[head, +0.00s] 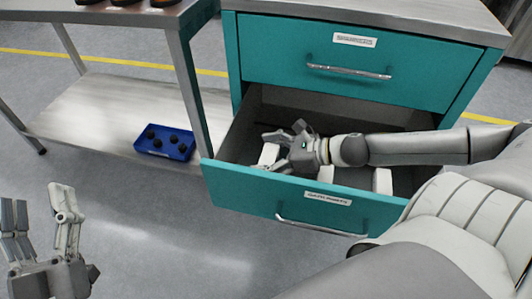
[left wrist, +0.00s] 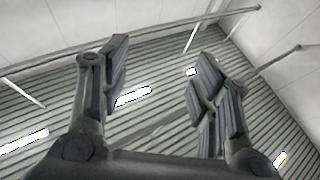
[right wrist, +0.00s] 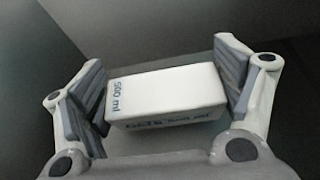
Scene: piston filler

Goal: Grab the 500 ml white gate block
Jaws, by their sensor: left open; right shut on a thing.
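The 500 ml white gate block (right wrist: 165,92) is a white box with "500 ml" printed on its end. In the right wrist view it lies between the two fingers of my right gripper (right wrist: 168,84), which is shut on it. In the head view my right gripper (head: 271,151) reaches down into the open lower drawer (head: 250,187), with the white block (head: 267,155) at its fingertips near the drawer's left end. My left gripper (head: 39,207) is open and empty over the floor at the far left. It also shows open in the left wrist view (left wrist: 160,75).
Two more white blocks, one in the middle (head: 326,174) and one to the right (head: 382,181), lie in the drawer. The teal upper drawer (head: 350,62) is closed above. A blue bin (head: 166,152) with several dark knobs stands on the metal shelf (head: 100,120) at left.

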